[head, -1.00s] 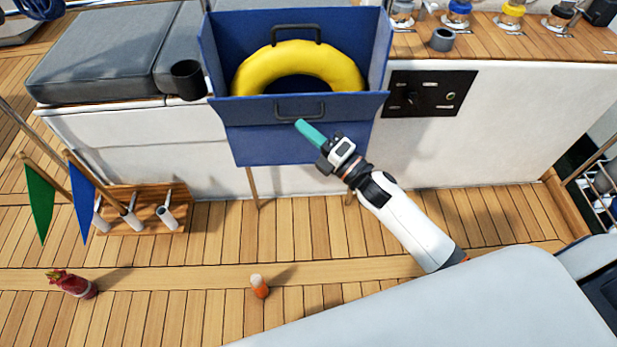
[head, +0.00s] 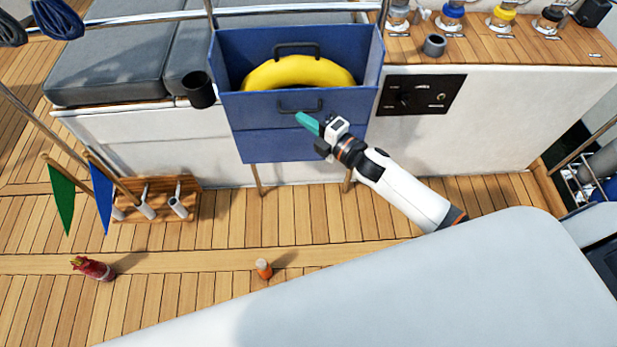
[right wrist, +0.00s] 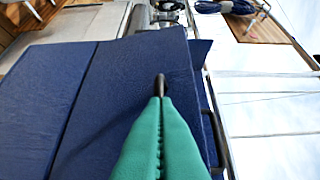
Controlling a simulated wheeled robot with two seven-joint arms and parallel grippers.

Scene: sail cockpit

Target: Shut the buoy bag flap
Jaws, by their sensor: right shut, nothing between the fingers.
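The blue buoy bag (head: 270,147) is a box on wooden legs against the white cockpit side, with a yellow ring buoy (head: 300,72) inside. Its front flap (head: 345,103), with a dark handle (head: 284,107), stands raised partway and hides the buoy's lower part. The top still shows open behind it. My right gripper (head: 308,121) is shut and empty, its teal fingertips at the flap's outer face by the handle. In the right wrist view, the shut fingers (right wrist: 160,112) lie against or close before the blue flap (right wrist: 135,70), with a dark handle bar (right wrist: 160,84) at their tips. My left gripper is out of view.
A dark cup holder (head: 198,92) is left of the bag; a black switch panel (head: 421,94) is to its right. Flags (head: 102,195) stand in a wooden rack at left. A red object (head: 93,268) and an orange bottle (head: 264,268) are on the deck.

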